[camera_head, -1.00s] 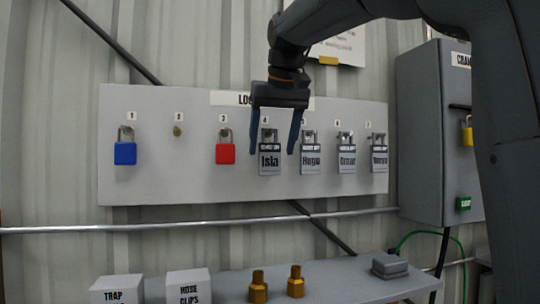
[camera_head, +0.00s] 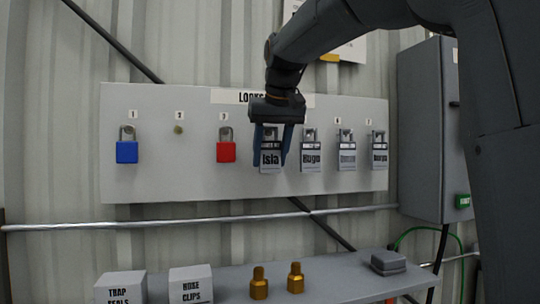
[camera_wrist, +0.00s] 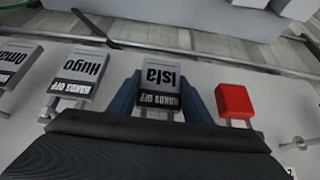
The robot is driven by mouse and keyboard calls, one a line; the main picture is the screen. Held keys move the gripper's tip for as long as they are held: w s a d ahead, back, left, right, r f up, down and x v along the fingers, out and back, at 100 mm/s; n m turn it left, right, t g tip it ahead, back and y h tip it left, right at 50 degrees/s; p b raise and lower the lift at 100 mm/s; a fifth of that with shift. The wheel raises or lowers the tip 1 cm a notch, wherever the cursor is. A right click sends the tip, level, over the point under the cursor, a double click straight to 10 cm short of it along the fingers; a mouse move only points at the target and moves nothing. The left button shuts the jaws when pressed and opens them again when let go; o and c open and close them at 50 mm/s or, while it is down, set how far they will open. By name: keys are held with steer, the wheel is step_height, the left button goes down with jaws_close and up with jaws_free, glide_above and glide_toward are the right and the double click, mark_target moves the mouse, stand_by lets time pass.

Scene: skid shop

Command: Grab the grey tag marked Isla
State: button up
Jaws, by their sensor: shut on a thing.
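The grey tag marked Isla (camera_head: 270,158) hangs on the lock board at hook 4, between the red padlock and the Hugo tag. My gripper (camera_head: 271,160) points down over it, with one blue finger on each side of the tag, shut on it. In the wrist view the Isla tag (camera_wrist: 160,84) shows upside down between the two fingers (camera_wrist: 162,98), its "HANDS OFF" band near the gripper body. The tag's hook is hidden behind my gripper.
On the lock board (camera_head: 160,185), the red padlock (camera_head: 226,152) hangs left of the tag and the Hugo tag (camera_head: 311,158) close on its right. Two more grey tags and a blue padlock (camera_head: 127,152) also hang there. Below, a shelf (camera_head: 340,280) holds boxes and brass fittings.

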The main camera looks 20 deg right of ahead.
steer(key=shift+r, duration=0.1)
steer(key=shift+r+p, duration=0.85)
steer(key=shift+p, duration=0.2)
steer(key=s+b, duration=1.2)
steer(key=s, duration=0.3)
steer(key=shift+f+b, duration=0.35)
steer(key=s+b, duration=0.3)
steer(key=b, duration=0.4)
steer(key=shift+r, duration=0.1)
